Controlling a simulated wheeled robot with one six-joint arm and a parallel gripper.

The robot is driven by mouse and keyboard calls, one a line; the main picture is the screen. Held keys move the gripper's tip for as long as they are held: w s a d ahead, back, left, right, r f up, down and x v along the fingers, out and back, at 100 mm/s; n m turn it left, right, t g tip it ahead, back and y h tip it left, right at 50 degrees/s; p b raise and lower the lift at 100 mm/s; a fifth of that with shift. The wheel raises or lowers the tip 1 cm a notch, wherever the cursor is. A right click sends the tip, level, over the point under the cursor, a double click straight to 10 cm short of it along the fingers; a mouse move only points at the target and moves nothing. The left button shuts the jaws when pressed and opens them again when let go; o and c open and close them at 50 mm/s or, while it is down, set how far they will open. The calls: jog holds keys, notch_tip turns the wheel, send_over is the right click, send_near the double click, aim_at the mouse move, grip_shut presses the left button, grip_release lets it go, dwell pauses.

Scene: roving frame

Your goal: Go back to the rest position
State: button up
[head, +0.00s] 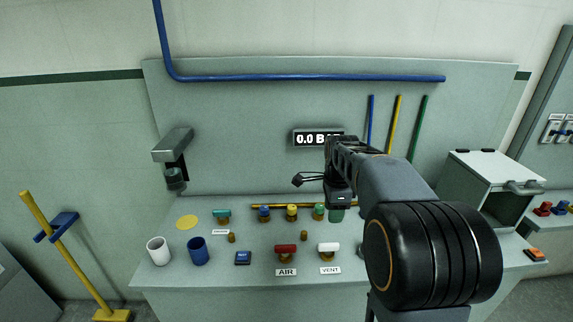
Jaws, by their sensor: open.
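My gripper (312,183) is at the end of my raised arm, above the back part of the grey bench and below the pressure display. Its dark fingers point to the left, and it is open with nothing seen between them. My arm comes in from the lower right and covers part of the bench behind it. The grey workbench (220,277) stands in front of me with its back panel (240,120).
A red-handled valve (285,252) and a white-handled valve (329,250) stand at the front. A white cup (158,251), a blue cup (198,251) and a wall dispenser (173,144) are at left. An open grey box (490,185) is right. A yellow stand (68,255) is on the floor.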

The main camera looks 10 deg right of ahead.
jog(key=s+a+f+n+t, duration=0.1)
jog(key=s+a+n, duration=0.3)
jog(key=s+n, duration=0.4)
jog(key=s+a+f+n+t, duration=0.2)
jog(key=s+a+n, duration=0.3)
jog(key=s+n, duration=0.3)
jog(key=shift+a+f+n+t, duration=0.3)
jog(key=shift+n+t, duration=0.1)
jog(key=shift+n, duration=1.9)
